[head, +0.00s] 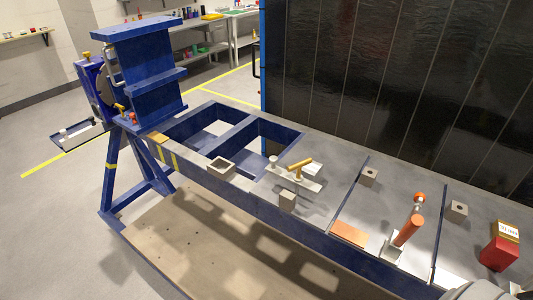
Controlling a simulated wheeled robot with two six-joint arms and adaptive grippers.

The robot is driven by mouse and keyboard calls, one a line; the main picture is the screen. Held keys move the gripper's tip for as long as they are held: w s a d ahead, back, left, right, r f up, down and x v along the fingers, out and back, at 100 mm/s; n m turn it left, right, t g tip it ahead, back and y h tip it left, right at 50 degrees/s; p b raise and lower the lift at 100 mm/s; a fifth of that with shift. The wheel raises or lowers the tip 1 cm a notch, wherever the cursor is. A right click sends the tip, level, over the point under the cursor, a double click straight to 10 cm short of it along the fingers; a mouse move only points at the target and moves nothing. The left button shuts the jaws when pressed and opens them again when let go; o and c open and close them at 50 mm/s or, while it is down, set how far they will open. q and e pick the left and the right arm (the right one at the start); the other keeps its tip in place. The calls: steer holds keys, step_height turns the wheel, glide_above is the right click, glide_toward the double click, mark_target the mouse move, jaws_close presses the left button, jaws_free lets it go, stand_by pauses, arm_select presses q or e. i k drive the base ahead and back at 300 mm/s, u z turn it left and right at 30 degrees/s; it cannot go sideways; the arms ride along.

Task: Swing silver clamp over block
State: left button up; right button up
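A silver clamp (306,183) is a flat pale bar with an upright post at its left end and a brass-yellow handle above it. It lies on the grey top of the blue jig frame, near the middle of the view. A small grey block (287,199) stands in front of the bar, near the front edge of the jig. The bar appears to lie behind the block, not across its top. Neither gripper can be made out. A pale rounded part at the bottom right corner may be mine.
An orange-handled clamp (408,230) stands upright on the jig's right part, beside an orange plate (349,234). Small grey blocks (369,175) (456,211) and a red box (500,247) stand further right. A hollow square piece (221,168) sits at the left. A dark panel (390,80) rises behind.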

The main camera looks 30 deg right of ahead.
mark_target(306, 184)
steer(key=z, duration=0.15)
steer(key=k, duration=0.2)
steer(key=z, duration=0.65)
